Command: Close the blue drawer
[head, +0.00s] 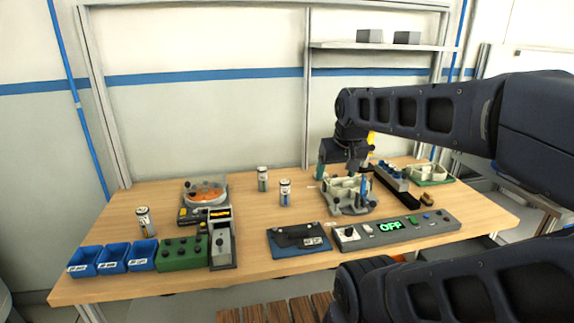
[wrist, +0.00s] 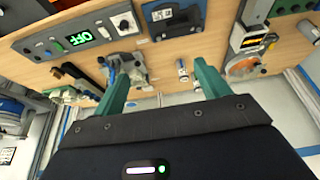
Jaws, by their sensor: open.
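No blue drawer can be made out in either view. Three small blue bins (head: 114,259) with white labels stand at the table's front left; I cannot tell any of them as a drawer. My gripper (head: 343,172) is over the right half of the table, above a grey fixture holding pale parts (head: 349,195). In the wrist view my gripper (wrist: 161,80) shows two green fingers spread wide apart, with nothing between them. That view is upside down, with the table at its top.
The table's middle is fairly clear.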

